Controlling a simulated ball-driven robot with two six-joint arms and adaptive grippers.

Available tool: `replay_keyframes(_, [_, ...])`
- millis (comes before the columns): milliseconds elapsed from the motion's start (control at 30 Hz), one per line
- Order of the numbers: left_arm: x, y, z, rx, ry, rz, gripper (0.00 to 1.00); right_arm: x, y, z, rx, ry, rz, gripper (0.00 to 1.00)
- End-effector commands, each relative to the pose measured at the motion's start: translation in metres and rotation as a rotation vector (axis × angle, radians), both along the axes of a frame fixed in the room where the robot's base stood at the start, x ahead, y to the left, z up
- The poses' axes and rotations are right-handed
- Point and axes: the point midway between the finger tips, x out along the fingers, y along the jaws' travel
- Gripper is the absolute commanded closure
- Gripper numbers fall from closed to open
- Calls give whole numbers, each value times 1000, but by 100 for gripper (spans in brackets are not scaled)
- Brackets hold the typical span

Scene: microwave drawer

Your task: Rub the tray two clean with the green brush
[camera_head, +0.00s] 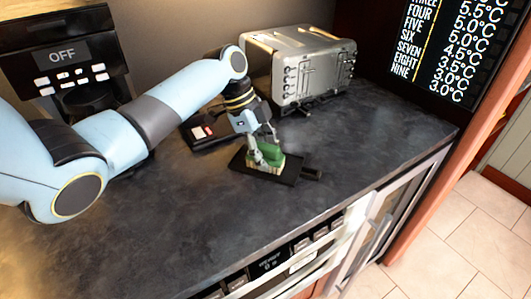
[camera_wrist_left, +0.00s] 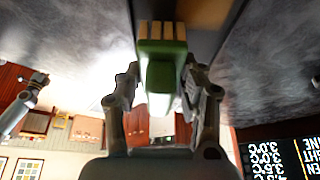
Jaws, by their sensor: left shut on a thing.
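The green brush (camera_head: 268,153) is held in my left gripper (camera_head: 263,149) over a small black tray (camera_head: 292,179) with a short handle on its right. The brush seems to touch the tray, though the contact is partly hidden. In the left wrist view the green brush (camera_wrist_left: 162,75) sits between the two fingers of my left gripper (camera_wrist_left: 163,88), with its pale bristles pointing away from the palm. I cannot read a number on the tray. My right gripper is not in the head view.
A silver toaster (camera_head: 302,66) stands behind the tray. A dark flat object with a red and white patch (camera_head: 202,131) lies left of the gripper. A coffee machine (camera_head: 70,60) stands at the back left. The dark counter (camera_head: 210,220) is clear in front.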

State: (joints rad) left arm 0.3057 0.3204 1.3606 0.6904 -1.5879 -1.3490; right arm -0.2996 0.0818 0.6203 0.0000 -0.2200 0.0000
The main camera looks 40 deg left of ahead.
Motion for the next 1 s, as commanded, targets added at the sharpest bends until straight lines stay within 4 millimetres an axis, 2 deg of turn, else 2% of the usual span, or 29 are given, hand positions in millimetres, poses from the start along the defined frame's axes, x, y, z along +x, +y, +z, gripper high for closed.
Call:
replay_keyframes(800, [0, 0, -12, 0, 0, 0, 100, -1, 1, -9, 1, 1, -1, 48])
replay_keyframes(1000, [0, 0, -9, 0, 1, 0, 100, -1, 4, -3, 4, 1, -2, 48])
